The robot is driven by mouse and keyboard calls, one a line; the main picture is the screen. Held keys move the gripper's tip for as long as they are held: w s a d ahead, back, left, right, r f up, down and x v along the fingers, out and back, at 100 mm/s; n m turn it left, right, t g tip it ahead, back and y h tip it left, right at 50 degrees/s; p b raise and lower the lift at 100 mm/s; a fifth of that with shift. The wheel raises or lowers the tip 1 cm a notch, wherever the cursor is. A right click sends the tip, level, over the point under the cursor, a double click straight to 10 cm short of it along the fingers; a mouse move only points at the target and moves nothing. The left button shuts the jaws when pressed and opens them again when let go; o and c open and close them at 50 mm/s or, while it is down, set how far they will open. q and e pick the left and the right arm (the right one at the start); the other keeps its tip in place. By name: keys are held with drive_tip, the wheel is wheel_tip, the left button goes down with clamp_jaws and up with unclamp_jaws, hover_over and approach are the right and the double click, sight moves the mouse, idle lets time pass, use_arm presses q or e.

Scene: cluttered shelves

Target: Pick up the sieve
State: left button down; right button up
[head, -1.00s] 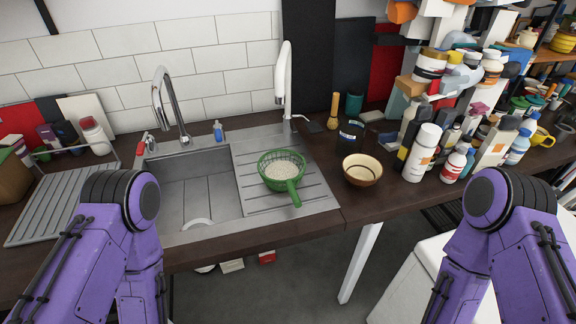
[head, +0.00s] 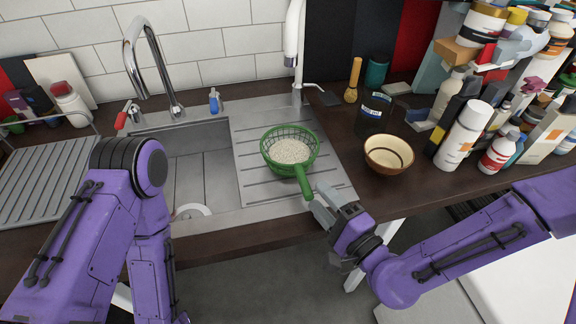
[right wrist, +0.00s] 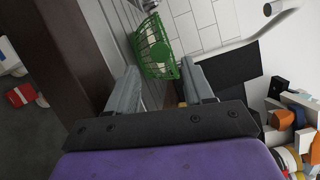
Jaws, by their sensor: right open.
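The green sieve (head: 277,158) holds white grains and rests on the metal drainboard right of the sink. Its handle (head: 304,182) points toward the front edge. My right gripper (head: 322,203) is close to the handle's end, by the counter's front edge. In the right wrist view, the gripper (right wrist: 160,82) is open, with the green sieve (right wrist: 155,48) beyond its fingertips. I cannot tell whether a finger touches the handle. My left arm is at the left of the head view; its gripper is out of view.
A brown bowl (head: 388,155) and a dark jar (head: 374,113) stand right of the sieve. Bottles such as a white spray can (head: 463,135) crowd the right. The sink (head: 200,168) with its tall faucet (head: 150,62) is left. A white spout (head: 294,45) rises behind.

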sight(306, 180)
drive_tip(key=shift+w+a+r, duration=0.15)
drive_tip(key=shift+w+r, duration=0.2)
drive_tip(key=shift+w, duration=0.2)
drive_tip(key=p+x, duration=0.1)
drive_tip(key=x, duration=0.1)
drive_tip(key=p+x, duration=0.1)
drive_tip(key=x, duration=0.1)
drive_tip(key=shift+a, duration=0.5)
drive_tip(key=shift+w+a+f, duration=0.1)
drive_tip(key=shift+w+a, duration=0.1)
drive_tip(key=shift+s+d, duration=0.1)
drive_tip(key=shift+d, duration=0.1)
use_arm(q)
drive_tip(key=r, duration=0.3)
drive_tip(key=shift+d, duration=0.25)
use_arm(e)
drive_tip(key=shift+a, duration=0.1)
clamp_jaws()
